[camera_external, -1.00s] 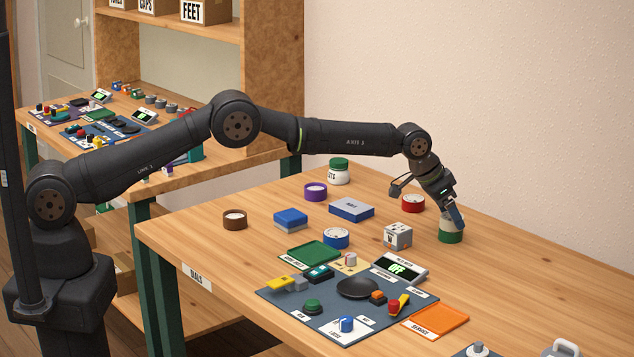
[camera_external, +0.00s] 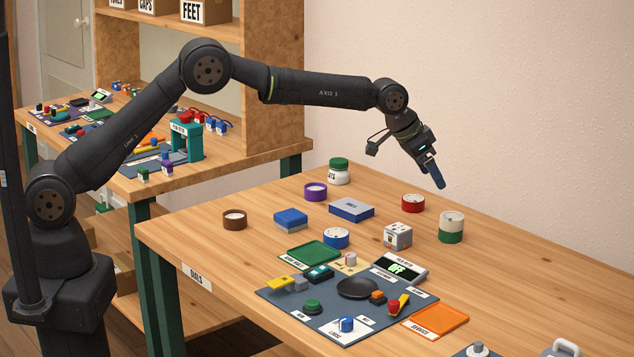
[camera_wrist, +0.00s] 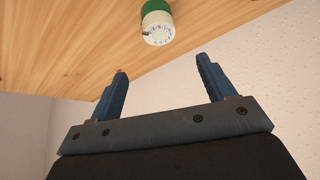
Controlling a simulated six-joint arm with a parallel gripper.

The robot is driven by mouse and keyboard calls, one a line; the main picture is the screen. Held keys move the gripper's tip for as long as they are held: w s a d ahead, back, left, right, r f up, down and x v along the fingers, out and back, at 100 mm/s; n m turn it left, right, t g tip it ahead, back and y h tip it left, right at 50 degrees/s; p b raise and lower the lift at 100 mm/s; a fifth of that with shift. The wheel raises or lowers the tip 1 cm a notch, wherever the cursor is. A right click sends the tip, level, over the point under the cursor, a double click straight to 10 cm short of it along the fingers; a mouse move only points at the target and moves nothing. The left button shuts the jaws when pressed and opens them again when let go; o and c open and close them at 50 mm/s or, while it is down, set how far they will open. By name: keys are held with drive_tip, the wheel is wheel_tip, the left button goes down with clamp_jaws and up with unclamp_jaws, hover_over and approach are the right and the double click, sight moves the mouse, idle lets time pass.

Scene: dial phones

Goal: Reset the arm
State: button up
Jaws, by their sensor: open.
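My gripper (camera_external: 438,178) hangs in the air above the far right part of the table, tilted downward. In the wrist view its two blue fingers (camera_wrist: 160,88) are spread apart with nothing between them. A green-and-cream round dial container (camera_external: 451,227) stands on the table below and slightly right of the fingertips, apart from them. It also shows in the wrist view (camera_wrist: 157,24), beyond the fingers, with a marked dial face on its cream top.
The wooden table (camera_external: 540,270) holds a red dial (camera_external: 413,203), a white cube (camera_external: 398,236), a blue box (camera_external: 351,209), a green-lidded jar (camera_external: 339,171) and a dark control board (camera_external: 330,312). The table's right side is mostly clear. A shelf unit (camera_external: 275,80) stands behind.

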sight(451, 215)
drive_tip(key=x, duration=1.2)
drive_tip(key=shift+f, duration=0.3)
wheel_tip(451, 215, up, 5)
drive_tip(key=shift+s+f, duration=0.1)
drive_tip(key=s+a+r, duration=0.2)
drive_tip(key=s+r, duration=0.5)
drive_tip(key=s, duration=0.5)
drive_tip(key=w+a+n, duration=0.1)
drive_tip(key=w+a, duration=0.5)
drive_tip(key=a, duration=0.4)
drive_tip(key=w+a+f+n+t, duration=0.1)
drive_tip(key=w+a, duration=0.5)
drive_tip(key=a, duration=0.4)
drive_tip(key=w+a+f+n, duration=0.1)
drive_tip(key=w+a, duration=0.5)
drive_tip(key=a, duration=0.4)
drive_tip(key=shift+w+a+n+t+y, duration=0.25)
drive_tip(key=shift+a+n+t+y, duration=0.05)
drive_tip(key=shift+a+n+y, duration=0.1)
drive_tip(key=shift+f, duration=0.15)
